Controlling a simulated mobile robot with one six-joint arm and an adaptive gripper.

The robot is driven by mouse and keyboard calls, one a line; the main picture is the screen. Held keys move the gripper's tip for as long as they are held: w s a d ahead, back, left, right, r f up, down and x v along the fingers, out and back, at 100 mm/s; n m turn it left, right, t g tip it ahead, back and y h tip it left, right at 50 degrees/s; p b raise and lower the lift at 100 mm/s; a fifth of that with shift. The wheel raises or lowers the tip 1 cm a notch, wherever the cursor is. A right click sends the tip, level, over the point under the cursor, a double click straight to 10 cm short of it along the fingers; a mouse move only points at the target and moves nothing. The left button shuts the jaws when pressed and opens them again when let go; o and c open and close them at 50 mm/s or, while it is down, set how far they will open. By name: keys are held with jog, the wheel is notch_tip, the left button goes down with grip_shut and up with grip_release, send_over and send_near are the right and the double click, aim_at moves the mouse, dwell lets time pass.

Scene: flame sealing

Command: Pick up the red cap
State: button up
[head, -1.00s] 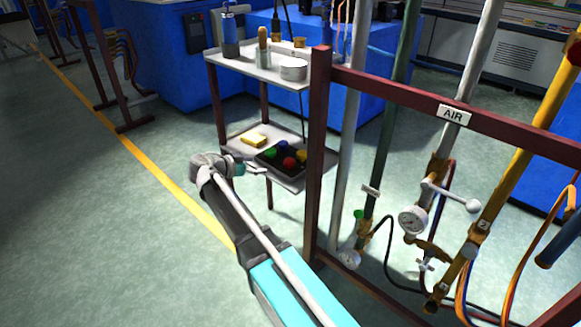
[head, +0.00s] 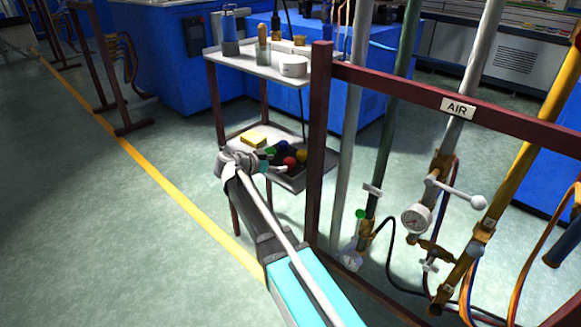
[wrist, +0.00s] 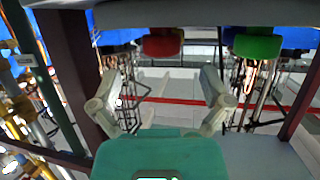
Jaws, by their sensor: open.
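A green cap (wrist: 257,46) is right of the red one in the wrist view. A yellow cap (head: 302,154), blue cap (head: 282,145) and yellow block (head: 254,139) share the shelf. The upper shelf (head: 245,61) is above. A red-brown frame post (head: 317,150) stands close right.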

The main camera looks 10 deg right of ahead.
aim_at(286, 161)
jog(key=shift+d, duration=0.15)
jog(key=shift+b+x, duration=0.8)
jog(key=shift+x, duration=1.75)
jog(key=shift+w, duration=0.15)
jog(key=shift+c, duration=0.3)
jog(key=c, duration=0.9)
